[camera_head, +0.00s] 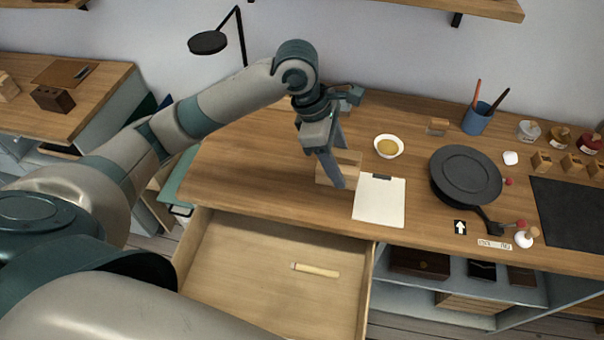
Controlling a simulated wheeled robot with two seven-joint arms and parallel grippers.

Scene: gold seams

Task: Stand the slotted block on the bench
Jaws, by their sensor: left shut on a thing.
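A light wooden block (351,159) is at the front left part of the bench (235,160), just left of a clipboard. It looks like the slotted block, but its slot is hidden or too small to make out. My left gripper (338,170) reaches down from above and is shut on this block, with its fingers covering the block's middle. I cannot tell whether the block touches the bench top or is held slightly above it. My right gripper is not in view.
An open drawer (235,245) holding a light stick (315,270) juts out below the bench front. The clipboard (379,200), yellow-filled bowl (389,146), black pan (466,176) and blue pen cup (478,118) stand to the right. Bare bench lies left of the block.

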